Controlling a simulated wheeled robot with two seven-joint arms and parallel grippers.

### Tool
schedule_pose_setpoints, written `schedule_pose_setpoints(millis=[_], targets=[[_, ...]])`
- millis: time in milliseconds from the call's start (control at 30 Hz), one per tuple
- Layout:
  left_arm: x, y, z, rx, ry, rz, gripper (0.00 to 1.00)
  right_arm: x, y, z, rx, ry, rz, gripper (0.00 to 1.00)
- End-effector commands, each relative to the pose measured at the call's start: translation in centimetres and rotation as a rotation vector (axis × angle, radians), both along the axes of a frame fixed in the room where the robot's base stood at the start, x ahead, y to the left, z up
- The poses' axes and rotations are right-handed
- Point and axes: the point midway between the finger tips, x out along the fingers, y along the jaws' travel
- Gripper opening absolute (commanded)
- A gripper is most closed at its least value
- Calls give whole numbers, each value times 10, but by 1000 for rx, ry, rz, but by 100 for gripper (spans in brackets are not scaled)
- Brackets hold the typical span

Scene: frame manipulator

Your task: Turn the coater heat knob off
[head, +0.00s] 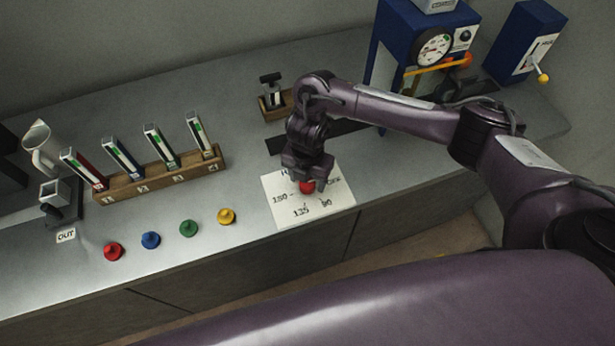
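The coater heat knob (307,186) is a small red knob on a white dial sheet (334,208). The sheet is marked "150", "125", "90" and, at the upper right, a partly hidden word that looks like "OFF". My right gripper (307,179) points down over the knob, with its fingers at or just above it. The gripper hides the knob's upper part and some of the sheet's top lettering. I cannot tell whether the fingers touch the knob or how far apart they are. The knob's pointing direction is not clear. My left gripper is not in view.
Red, blue, green and yellow knobs (188,228) stand in a row at the left on the grey counter. Behind them is a wooden rack (160,180) with several upright cards. A blue machine with a gauge (433,48) and a blue lever box (524,40) stand at the back right.

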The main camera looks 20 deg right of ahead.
Motion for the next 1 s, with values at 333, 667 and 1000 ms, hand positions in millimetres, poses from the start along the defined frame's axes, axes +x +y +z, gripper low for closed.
schedule_pose_setpoints(millis=[333,667,1000], targets=[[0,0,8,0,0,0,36,1,0,21,0,-4,2,59],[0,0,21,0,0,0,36,1,0,70,0,-3,2,59],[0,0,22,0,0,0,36,0,0,78,0,1,0,59]])
